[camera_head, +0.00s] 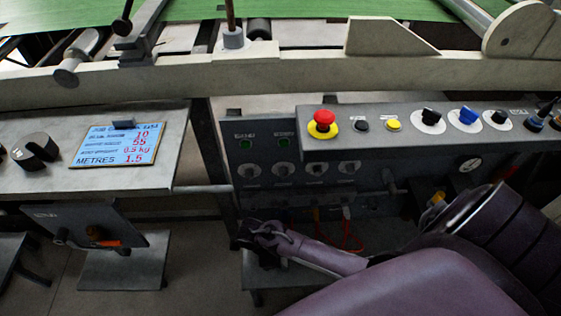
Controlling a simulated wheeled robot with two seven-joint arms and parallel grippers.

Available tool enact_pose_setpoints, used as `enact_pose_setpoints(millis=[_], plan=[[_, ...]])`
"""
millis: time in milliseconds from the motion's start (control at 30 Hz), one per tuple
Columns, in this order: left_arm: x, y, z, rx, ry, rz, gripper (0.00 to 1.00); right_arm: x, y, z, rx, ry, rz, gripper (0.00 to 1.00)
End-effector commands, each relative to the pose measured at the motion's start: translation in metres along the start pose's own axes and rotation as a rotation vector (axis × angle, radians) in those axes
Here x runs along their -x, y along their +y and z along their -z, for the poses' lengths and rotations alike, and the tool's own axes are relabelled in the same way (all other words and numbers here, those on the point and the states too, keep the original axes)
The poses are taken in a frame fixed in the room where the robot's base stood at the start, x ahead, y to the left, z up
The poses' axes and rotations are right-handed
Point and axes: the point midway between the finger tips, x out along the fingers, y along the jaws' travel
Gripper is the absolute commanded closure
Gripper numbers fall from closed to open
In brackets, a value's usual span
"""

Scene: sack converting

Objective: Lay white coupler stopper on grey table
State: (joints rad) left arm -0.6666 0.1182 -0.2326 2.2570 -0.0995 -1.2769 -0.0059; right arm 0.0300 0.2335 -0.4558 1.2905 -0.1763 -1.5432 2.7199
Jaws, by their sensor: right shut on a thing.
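My right gripper (264,238) is at the end of my purple arm, low in the middle of the head view. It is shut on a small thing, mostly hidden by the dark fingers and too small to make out. I cannot tell for sure whether this is the white coupler stopper, and I do not see the stopper clearly elsewhere. A grey table (188,122) stands at the left, with a blue job card (117,145) and a black knob-like piece (35,152) on it. The gripper is below and to the right of this table, apart from it. My left gripper is not in view.
A grey control panel (290,120) with a red emergency button (322,119) and several switches stands above the gripper. Orange cables (350,235) hang behind my arm. A pale beam (260,80) crosses the back. A low grey stand (125,268) is at lower left.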

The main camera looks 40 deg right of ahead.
Motion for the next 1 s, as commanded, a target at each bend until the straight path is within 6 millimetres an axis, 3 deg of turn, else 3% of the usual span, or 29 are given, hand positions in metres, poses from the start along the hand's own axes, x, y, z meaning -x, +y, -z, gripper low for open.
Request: enact_pose_setpoints(millis=[133, 167, 367, 667, 1000], plan=[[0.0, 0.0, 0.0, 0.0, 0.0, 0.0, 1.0, 0.0, 0.0, 0.0, 0.0, 0.0, 0.0, 0.72], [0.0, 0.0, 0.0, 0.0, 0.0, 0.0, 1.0, 0.0, 0.0, 0.0, 0.0, 0.0, 0.0, 0.48], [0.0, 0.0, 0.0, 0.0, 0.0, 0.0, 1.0, 0.0, 0.0, 0.0, 0.0, 0.0, 0.0, 0.24], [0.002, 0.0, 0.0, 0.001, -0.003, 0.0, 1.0, 0.004, 0.0, 0.0, 0.0, -0.001, 0.001, 0.24], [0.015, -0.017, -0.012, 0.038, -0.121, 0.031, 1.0, 0.058, 0.0, 0.001, -0.001, -0.003, 0.002, 0.24]])
